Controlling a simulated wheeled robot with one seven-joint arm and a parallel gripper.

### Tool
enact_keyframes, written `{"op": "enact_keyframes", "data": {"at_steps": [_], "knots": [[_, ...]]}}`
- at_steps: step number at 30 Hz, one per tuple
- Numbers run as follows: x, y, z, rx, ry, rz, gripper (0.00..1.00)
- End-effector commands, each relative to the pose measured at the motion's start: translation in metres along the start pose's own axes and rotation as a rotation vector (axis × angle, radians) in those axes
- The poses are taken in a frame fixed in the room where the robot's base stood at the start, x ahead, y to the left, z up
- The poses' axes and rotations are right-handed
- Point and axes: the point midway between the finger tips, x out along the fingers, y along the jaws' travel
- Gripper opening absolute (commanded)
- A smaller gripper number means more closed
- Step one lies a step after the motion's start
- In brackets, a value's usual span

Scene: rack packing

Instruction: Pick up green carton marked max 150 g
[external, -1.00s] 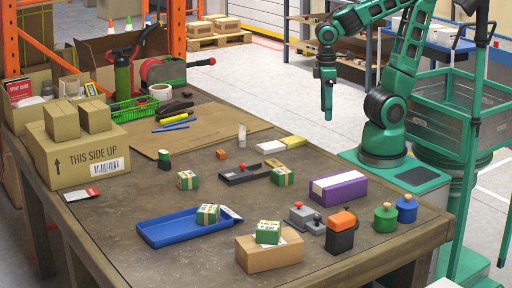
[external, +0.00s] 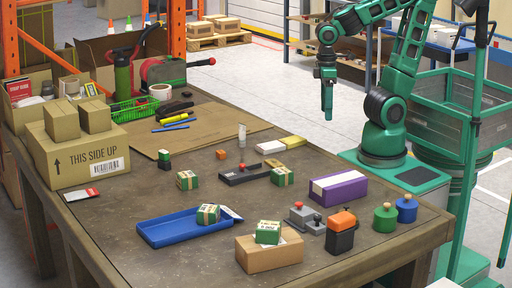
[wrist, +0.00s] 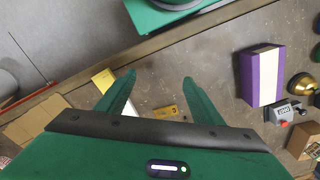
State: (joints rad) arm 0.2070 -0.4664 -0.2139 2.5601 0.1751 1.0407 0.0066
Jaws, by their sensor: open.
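Several small green cartons with pale printed labels show in the external view. One carton (external: 187,180) stands on the table at left of centre. Another carton (external: 282,176) stands at the right end of a dark tool or tray. A third carton (external: 208,214) sits in the blue tray (external: 165,237). One more carton (external: 268,232) sits on top of a brown cardboard box (external: 270,254). Their print is too small to read. My gripper (external: 327,116) hangs high behind the table's far edge, apart from all cartons. In the wrist view my gripper (wrist: 158,82) is open and empty.
A purple box (external: 338,190), a grey box with a red knob (external: 303,215), an orange-and-black block (external: 341,232) and green (external: 385,218) and blue (external: 406,208) pots crowd the right. A large carton (external: 75,158) stands left.

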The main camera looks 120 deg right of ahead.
Motion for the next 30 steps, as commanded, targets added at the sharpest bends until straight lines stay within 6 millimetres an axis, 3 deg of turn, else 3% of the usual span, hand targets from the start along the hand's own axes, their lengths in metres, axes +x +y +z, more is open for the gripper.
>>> {"op": "enact_keyframes", "data": {"at_steps": [7, 8, 9, 19, 23, 30], "knots": [[0.0, 0.0, 0.0, 0.0, 0.0, 0.0, 0.61], [0.0, 0.0, 0.0, 0.0, 0.0, 0.0, 0.68], [0.0, 0.0, 0.0, 0.0, 0.0, 0.0, 0.68], [-0.005, 0.004, 0.008, 0.011, 0.008, -0.01, 0.68], [-0.002, -0.005, -0.007, 0.066, -0.017, -0.024, 0.68], [0.015, -0.037, -0.052, 0.243, -0.111, -0.097, 0.68]]}}
